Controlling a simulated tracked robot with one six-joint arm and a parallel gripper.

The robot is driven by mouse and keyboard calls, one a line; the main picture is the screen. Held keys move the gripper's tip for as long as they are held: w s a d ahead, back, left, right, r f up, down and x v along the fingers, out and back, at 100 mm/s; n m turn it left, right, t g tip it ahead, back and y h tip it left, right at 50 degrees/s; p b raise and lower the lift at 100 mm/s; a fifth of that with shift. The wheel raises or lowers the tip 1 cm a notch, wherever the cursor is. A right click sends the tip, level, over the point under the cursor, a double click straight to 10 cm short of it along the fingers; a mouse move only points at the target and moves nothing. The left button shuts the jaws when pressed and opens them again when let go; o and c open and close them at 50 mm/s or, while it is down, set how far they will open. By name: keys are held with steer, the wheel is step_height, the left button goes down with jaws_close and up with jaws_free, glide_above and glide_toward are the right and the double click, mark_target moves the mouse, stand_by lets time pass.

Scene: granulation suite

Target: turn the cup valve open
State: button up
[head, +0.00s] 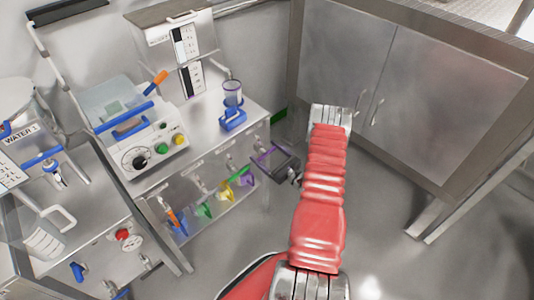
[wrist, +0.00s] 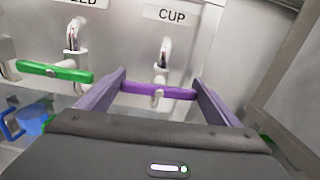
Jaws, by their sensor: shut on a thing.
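The cup valve's purple bar handle (wrist: 158,91) lies roughly level, crosswise under a silver pipe bend (wrist: 163,55), below the CUP label (wrist: 172,15) in the wrist view. My gripper (wrist: 160,86) has one finger at each end of this handle and is shut on it. In the head view my gripper (head: 270,154) is at the right end of the bench's front panel, and the handle is hard to make out there.
A neighbouring valve with a green handle (wrist: 54,71) is left of the purple one. Coloured jugs, including a yellow one (head: 226,193), hang along the bench front. A grey cabinet (head: 420,90) stands right of my arm. Floor between them is clear.

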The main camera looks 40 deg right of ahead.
steer(key=n, duration=0.4)
steer(key=shift+a, duration=0.1)
steer(key=n, duration=0.4)
steer(key=shift+a+f+n, duration=0.1)
steer(key=shift+a+n, duration=0.05)
steer(key=shift+n, duration=0.15)
steer(key=n, duration=0.4)
steer(key=shift+a+f+n, duration=0.1)
steer(key=shift+f+n, duration=0.05)
steer(key=shift+n, duration=0.15)
steer(key=n, duration=0.4)
steer(key=shift+a+f, duration=0.1)
steer(key=shift+f, duration=0.1)
steer(key=o, duration=0.9)
steer(key=shift+s, duration=0.15)
